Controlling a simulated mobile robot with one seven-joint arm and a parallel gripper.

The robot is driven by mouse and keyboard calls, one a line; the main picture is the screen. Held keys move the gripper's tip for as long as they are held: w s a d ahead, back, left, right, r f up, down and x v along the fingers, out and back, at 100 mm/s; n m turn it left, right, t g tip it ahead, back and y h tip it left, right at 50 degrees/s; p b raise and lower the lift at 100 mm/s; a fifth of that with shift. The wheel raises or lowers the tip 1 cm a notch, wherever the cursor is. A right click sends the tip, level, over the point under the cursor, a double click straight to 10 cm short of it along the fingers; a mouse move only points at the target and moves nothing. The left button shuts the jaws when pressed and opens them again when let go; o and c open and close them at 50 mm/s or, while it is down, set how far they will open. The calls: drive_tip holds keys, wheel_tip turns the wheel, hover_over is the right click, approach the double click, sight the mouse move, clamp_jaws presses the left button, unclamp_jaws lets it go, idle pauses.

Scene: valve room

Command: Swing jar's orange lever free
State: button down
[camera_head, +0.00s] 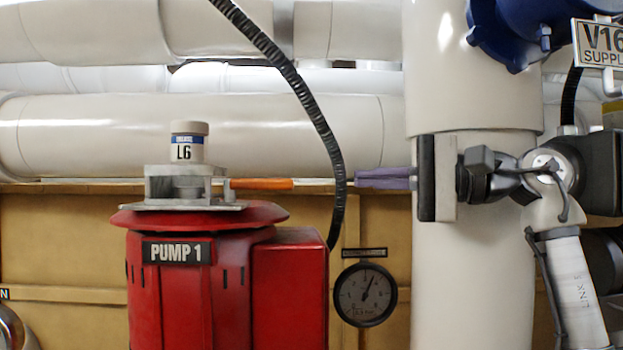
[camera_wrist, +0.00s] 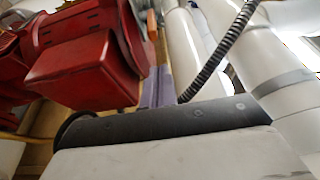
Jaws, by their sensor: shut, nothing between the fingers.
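The jar (camera_head: 188,143) is a small pale container labelled L6. It stands upright in a grey metal holder (camera_head: 185,183) on top of the red pump (camera_head: 195,285) marked PUMP 1. The orange lever (camera_head: 262,184) sticks out to the right from the holder, roughly level. My gripper (camera_head: 358,179) has purple fingers that point left toward the lever. The fingers are shut and empty, with a gap between them and the lever's tip in the head view. In the wrist view the purple fingers (camera_wrist: 157,88) show beyond the dark gripper body, beside the red pump (camera_wrist: 85,55); the jar is not clear there.
A black corrugated hose (camera_head: 305,100) hangs down between the lever and my fingers in the picture. A gauge (camera_head: 365,294) is below my gripper. A thick white vertical pipe (camera_head: 470,270) stands at the right, with white pipes (camera_head: 300,130) behind.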

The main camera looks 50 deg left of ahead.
drive_tip(key=p+x, duration=0.2)
drive_tip(key=x, duration=0.6)
drive_tip(key=shift+s+a, duration=0.1)
drive_tip(key=shift+a, duration=0.15)
drive_tip(key=shift+s+a+p, duration=0.3)
drive_tip(key=shift+s+a, duration=0.1)
drive_tip(key=shift+a, duration=0.2)
drive_tip(key=shift+d+f+t, duration=0.1)
drive_tip(key=shift+d+t, duration=0.05)
drive_tip(key=shift+t, duration=0.15)
